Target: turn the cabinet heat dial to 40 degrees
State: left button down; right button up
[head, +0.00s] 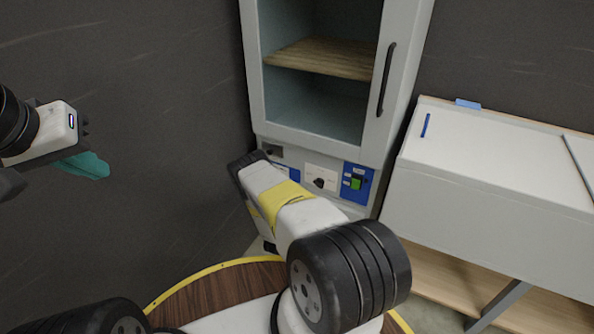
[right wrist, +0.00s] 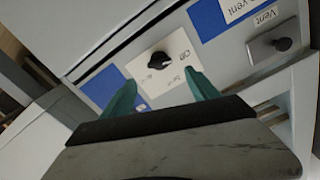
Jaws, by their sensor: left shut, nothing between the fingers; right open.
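The cabinet (head: 390,130) stands at the centre back with a control panel below its door. The heat dial (head: 319,183) is a black knob on a white plate; in the right wrist view the dial (right wrist: 158,60) lies just ahead of my right gripper (right wrist: 160,78). That gripper's teal fingers are open on either side of the plate's near part, with the knob beyond their tips. No contact with the knob shows. The scale print is too small to read. In the head view my right arm hides its gripper. My left gripper (head: 88,164) is shut and empty at the far left.
A blue plate with a green switch (head: 357,183) sits right of the dial. A vent control (right wrist: 270,45) shows on the panel in the right wrist view. A white bench-like unit (head: 490,165) stands right of the cabinet. Dark wall fills the left.

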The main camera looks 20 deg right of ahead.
aim_at(317, 185)
jog(key=x, duration=0.7)
jog(key=shift+w+d, duration=0.1)
jog(key=shift+w, duration=0.1)
jog(key=c, duration=1.4)
jog(key=shift+o, duration=0.2)
